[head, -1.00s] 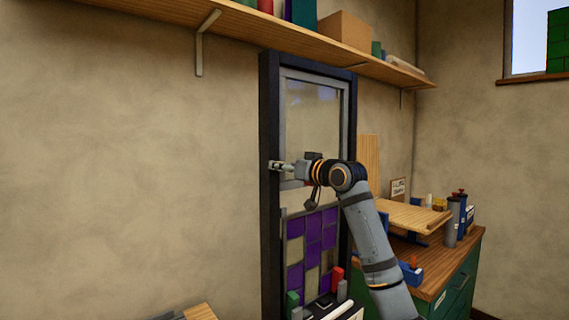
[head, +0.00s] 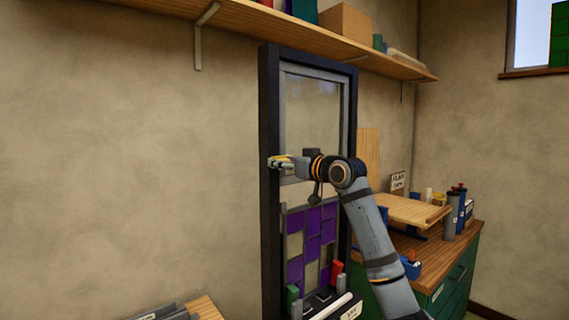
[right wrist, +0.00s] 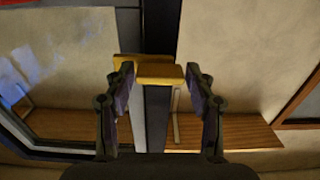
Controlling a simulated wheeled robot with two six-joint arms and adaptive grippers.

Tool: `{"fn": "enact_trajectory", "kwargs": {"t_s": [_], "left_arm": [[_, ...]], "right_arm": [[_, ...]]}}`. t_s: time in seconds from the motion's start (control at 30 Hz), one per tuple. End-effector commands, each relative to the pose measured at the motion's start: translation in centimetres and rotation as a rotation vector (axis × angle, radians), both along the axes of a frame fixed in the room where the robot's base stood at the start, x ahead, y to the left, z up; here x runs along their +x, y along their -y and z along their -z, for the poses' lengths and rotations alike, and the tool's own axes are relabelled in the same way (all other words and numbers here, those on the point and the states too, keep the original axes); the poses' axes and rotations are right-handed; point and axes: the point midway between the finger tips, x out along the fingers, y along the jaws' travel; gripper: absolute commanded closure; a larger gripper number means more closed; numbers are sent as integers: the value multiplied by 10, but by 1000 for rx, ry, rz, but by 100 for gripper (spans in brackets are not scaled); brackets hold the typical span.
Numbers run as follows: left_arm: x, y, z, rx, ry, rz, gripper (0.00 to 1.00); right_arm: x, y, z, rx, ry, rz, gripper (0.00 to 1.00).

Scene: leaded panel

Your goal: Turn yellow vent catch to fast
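The yellow vent catch (head: 284,158) sits on the left upright of the dark panel frame (head: 269,215), at about mid height. In the right wrist view the catch (right wrist: 160,73) shows as a yellow bar with a wider yellow part behind it. My right gripper (head: 280,163) reaches it from the right. Any marks on the catch are too small to read. My left gripper is not in view.
A wooden shelf (head: 300,38) with boxes runs above the panel. Purple and clear panes (head: 312,235) fill the panel's lower part. A green bench (head: 452,290) with a wooden board and bottles stands at the right. The wall left of the panel is bare.

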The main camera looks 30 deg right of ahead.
Motion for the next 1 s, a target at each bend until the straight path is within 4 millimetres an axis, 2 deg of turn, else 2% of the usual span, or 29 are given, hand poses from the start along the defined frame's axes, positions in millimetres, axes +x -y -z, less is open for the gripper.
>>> {"fn": "enact_trajectory", "kwargs": {"t_s": [0.1,0.43,0.73,1.0], "left_arm": [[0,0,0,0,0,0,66],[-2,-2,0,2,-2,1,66],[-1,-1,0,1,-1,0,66],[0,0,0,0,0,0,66]], "right_arm": [[0,0,0,1,0,0,28],[-4,2,0,0,0,3,28],[-53,5,1,-7,-5,4,28],[-73,7,0,-2,-1,2,28]]}}
